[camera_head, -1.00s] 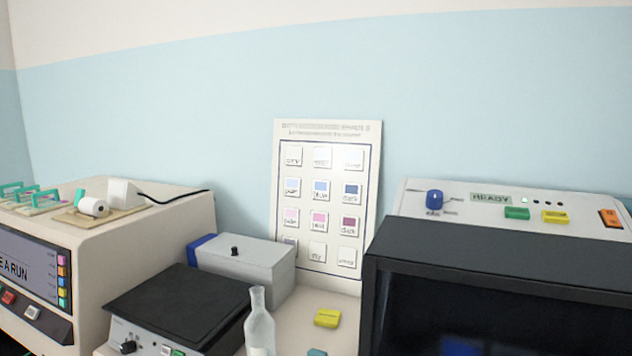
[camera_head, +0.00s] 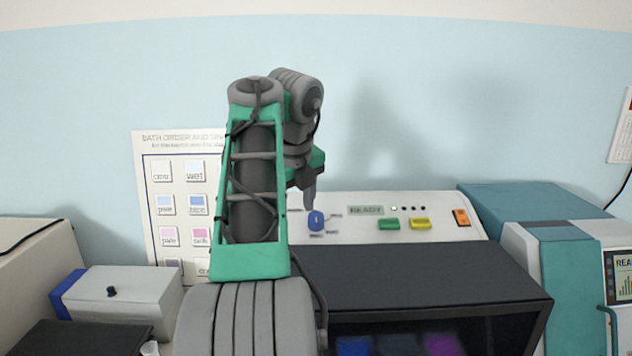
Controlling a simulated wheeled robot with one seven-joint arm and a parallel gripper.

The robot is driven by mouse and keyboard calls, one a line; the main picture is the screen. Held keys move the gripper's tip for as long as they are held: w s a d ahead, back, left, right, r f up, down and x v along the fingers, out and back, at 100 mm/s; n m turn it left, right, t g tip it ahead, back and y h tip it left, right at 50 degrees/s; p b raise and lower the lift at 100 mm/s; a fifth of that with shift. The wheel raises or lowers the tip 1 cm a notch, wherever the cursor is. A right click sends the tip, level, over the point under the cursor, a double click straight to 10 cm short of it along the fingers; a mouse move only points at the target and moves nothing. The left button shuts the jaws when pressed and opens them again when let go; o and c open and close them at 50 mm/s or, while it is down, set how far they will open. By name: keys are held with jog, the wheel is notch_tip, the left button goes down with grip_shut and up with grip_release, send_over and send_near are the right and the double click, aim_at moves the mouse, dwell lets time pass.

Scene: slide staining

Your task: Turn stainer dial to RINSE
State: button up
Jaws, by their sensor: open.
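The stainer dial (camera_head: 316,220) is a blue knob with a pale pointer mark on the white sloping panel (camera_head: 362,236) of the stainer. Small labels sit around it, too small to read, so I cannot tell which setting it points to. My gripper (camera_head: 310,203) is open, pointing down just above the dial. I cannot tell if its fingers touch the dial; part of the gripper is hidden behind my arm. A READY display (camera_head: 366,210), a green button (camera_head: 389,224), a yellow button (camera_head: 421,223) and an orange switch (camera_head: 461,217) are right of the dial.
The stainer's dark hood (camera_head: 420,265) juts out in front of the panel. A wall chart (camera_head: 150,140) stands behind my arm. A grey box with a blue end (camera_head: 125,295) is at left. A teal machine (camera_head: 565,265) stands at right.

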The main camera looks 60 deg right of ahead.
aim_at(316, 215)
jog(key=s+d+r+m, duration=0.3)
jog(key=s+r+m, duration=0.1)
jog(key=m, duration=0.1)
jog(key=b+x, duration=0.4)
jog(key=x, duration=0.4)
jog(key=shift+w+d, duration=0.1)
grip_shut()
